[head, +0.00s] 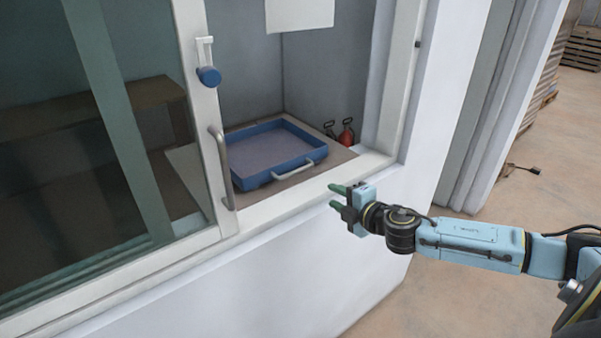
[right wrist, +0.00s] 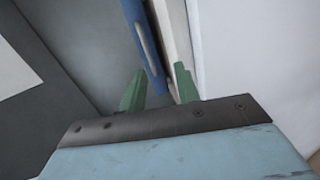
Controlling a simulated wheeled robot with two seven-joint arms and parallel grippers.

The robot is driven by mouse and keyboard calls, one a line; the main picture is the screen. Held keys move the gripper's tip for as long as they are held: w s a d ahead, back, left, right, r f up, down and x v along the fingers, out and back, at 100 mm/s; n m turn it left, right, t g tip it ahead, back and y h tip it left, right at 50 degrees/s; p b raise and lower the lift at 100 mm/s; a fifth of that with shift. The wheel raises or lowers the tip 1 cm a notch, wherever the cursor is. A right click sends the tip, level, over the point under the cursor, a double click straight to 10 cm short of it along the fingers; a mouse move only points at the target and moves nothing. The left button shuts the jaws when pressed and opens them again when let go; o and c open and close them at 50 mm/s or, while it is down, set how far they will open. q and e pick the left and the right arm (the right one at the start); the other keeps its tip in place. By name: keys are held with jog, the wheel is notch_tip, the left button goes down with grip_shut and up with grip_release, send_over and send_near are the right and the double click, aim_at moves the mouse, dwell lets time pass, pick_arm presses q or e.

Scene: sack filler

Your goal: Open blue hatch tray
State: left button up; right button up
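The blue tray (head: 247,178) sits on the sill inside the hatch opening in the head view, with a light handle (head: 299,169) on its front side. My right gripper (head: 334,196) is open and empty just outside the sill, to the right of the handle and apart from it. In the right wrist view the green fingers (right wrist: 158,92) stand apart, and the tray's blue edge (right wrist: 138,30) with its handle (right wrist: 146,40) shows beyond them. My left gripper is not in view.
A sliding glass window (head: 90,130) with a grey bar handle (head: 221,168) and a blue knob (head: 209,76) covers the left side. Red items (head: 346,133) stand behind the tray at right. The white wall (head: 300,270) lies below the sill. Floor is open at right.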

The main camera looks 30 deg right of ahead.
jog(key=shift+n+y, duration=0.3)
jog(key=shift+n, duration=0.1)
jog(key=r+x, duration=0.1)
jog(key=x, duration=0.3)
jog(key=a+r+x, duration=0.1)
jog(key=x, duration=0.3)
jog(key=r+x, duration=0.1)
jog(key=x, duration=0.4)
jog(key=shift+w+a+p, duration=0.2)
jog(key=shift+w+p, duration=0.1)
jog(key=shift+p, duration=0.1)
grip_shut()
